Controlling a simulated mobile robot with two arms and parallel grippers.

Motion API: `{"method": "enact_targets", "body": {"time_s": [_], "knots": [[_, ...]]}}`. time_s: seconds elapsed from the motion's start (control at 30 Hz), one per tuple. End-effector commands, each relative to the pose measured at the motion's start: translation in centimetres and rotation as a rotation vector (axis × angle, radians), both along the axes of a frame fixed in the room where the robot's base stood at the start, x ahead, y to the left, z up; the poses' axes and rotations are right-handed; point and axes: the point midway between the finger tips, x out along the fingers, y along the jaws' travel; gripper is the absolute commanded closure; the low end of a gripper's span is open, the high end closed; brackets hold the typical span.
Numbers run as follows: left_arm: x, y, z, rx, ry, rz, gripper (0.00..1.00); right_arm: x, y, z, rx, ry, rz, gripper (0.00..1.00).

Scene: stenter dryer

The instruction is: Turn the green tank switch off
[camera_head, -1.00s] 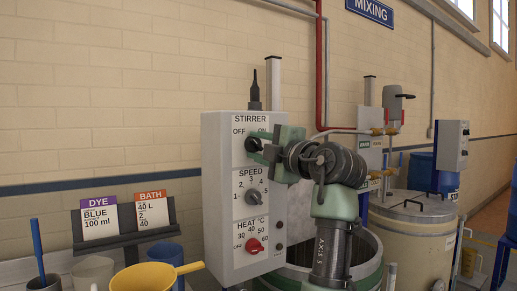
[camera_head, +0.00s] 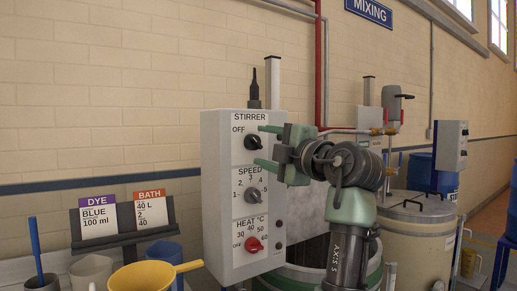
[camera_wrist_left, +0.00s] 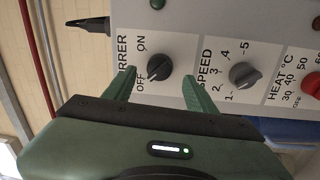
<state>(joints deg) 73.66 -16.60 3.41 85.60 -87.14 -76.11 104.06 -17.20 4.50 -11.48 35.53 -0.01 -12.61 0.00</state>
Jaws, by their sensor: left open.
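The STIRRER knob (camera_head: 252,142) is black and round, with OFF and ON labels, on the grey control box (camera_head: 214,200) in the head view. Its pale mark seems turned toward OFF, though it is small. The green-rimmed tank (camera_head: 376,277) stands beside and below the box, partly hidden by my arm. My left gripper (camera_head: 264,146) is open, its green fingers pointing at the knob, one above it and one below. In the left wrist view the knob (camera_wrist_left: 159,63) shows just beyond the gap between the fingertips (camera_wrist_left: 160,76), apart from both.
Below are the SPEED knob (camera_head: 252,195) and the red HEAT knob (camera_head: 253,245). A second tank (camera_head: 415,235) stands to the right. A yellow scoop (camera_head: 150,277), cups and a card stand (camera_head: 125,238) are at the left.

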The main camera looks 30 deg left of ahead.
Motion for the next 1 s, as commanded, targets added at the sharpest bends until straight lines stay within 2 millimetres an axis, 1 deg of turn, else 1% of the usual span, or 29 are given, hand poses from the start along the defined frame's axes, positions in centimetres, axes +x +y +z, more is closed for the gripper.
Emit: {"method": "enact_targets", "body": {"time_s": [0.03, 0.1, 0.2, 0.3, 0.43, 0.87, 0.97, 1.0], "knots": [[-0.3, -1.0, -0.3, 0.001, -0.001, -0.003, 0.43, 0.0, 0.0, -0.5, 0.0, 0.0, 0.0, 0.64], [-0.8, -2.0, -0.4, 0.0, -0.002, -0.002, 0.43, 0.0, 0.0, -0.7, 0.0, 0.0, 0.0, 0.64], [-1.3, -3.2, -0.4, 0.001, -0.002, -0.001, 0.43, 0.0, 0.0, -1.0, 0.0, 0.0, 0.0, 0.64], [-1.6, -3.9, -0.4, 0.0, -0.002, 0.0, 0.43, 0.0, 0.0, -1.1, 0.0, 0.0, 0.0, 0.64], [-1.7, -4.1, -0.3, 0.0, -0.002, 0.0, 0.43, 0.0, 0.0, -1.1, 0.0, 0.0, 0.0, 0.64], [-1.6, -4.1, -0.4, 0.001, 0.001, -0.001, 0.43, 0.0, -0.1, -1.1, -0.001, 0.0, 0.0, 0.64], [-0.5, -4.2, -1.3, 0.02, 0.044, -0.015, 0.43, 0.0, -0.1, -1.0, -0.001, 0.0, 0.0, 0.64], [0.5, -4.4, -2.1, 0.038, 0.082, -0.03, 0.43, 0.0, -0.1, -1.0, -0.001, 0.0, 0.0, 0.64]]}}
